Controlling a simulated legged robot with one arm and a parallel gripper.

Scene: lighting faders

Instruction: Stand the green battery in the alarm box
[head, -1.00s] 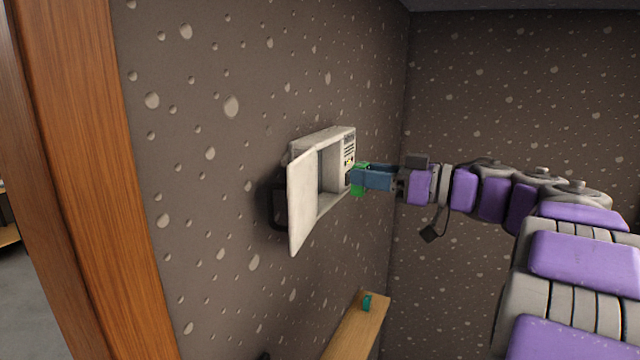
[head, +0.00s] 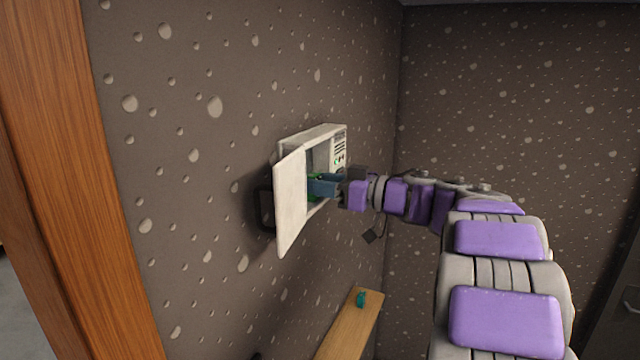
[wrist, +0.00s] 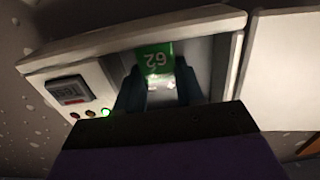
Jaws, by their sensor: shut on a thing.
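The alarm box (head: 338,133) is a white box on the dark wall, with its door (head: 290,203) swung open toward the left. My gripper (head: 312,186) reaches into the opening and is shut on the green battery (wrist: 157,58). In the wrist view the battery is between my two blue fingers, inside the box, with "62" upside down on its face. In the head view only a little green shows behind the door edge. Whether the battery touches the box floor or back is hidden.
In the wrist view, a small display (wrist: 68,90) and a lit green light (wrist: 105,112) sit on the box's front panel beside the opening. A wooden shelf (head: 345,332) below holds a small teal object (head: 361,299). A wooden post (head: 75,180) stands at left.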

